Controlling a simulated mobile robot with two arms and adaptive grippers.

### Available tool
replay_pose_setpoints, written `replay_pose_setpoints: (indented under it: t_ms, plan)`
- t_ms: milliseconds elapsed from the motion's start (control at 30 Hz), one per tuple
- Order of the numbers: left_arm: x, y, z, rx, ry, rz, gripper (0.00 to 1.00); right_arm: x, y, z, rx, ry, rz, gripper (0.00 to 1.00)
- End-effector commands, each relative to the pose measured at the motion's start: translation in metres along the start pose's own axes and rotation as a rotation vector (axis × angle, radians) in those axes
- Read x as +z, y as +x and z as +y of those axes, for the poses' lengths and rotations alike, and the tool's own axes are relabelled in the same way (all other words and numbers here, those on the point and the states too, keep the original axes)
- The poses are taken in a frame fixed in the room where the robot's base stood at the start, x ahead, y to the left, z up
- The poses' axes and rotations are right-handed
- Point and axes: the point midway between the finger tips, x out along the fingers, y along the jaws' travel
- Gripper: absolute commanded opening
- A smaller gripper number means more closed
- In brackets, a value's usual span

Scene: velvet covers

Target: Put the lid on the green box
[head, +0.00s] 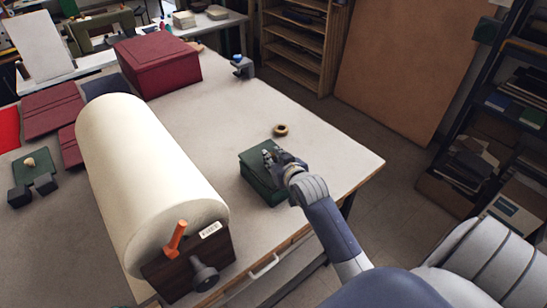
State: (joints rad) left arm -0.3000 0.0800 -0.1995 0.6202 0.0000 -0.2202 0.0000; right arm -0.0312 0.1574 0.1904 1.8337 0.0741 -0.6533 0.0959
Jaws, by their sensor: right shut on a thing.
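The small dark green box (262,190) stands on the right part of the table, near its front edge. A green lid (252,160) shows at its top, slightly tilted in the picture. My right gripper (270,156) is at the top of the box and is shut on the lid. The fingers and wrist hide the right part of the lid, and I cannot tell whether it is fully seated on the rim. My left gripper is not in view.
A large cream roll (140,165) on a dark wooden stand (190,262) fills the left front. A red box (158,65) stands behind it. A tape ring (280,130) and a blue-topped tool (242,66) lie beyond the green box. The table between is clear.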

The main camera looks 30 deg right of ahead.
Motion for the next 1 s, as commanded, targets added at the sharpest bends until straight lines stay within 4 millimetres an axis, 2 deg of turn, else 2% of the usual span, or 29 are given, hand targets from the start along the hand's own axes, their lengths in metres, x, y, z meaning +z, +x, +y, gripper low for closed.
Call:
replay_pose_setpoints:
  t_ms: [900, 933, 1000]
  plan:
    - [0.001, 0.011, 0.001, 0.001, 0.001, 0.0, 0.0, 0.017, 0.007, 0.0, 0.0, 0.0, 0.001, 0.0]
    - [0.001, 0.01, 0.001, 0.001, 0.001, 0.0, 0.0, 0.016, 0.007, 0.0, 0.0, 0.0, 0.001, 0.27]
    - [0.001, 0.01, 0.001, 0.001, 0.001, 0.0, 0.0, 0.017, 0.007, 0.0, 0.0, 0.0, 0.0, 0.43]
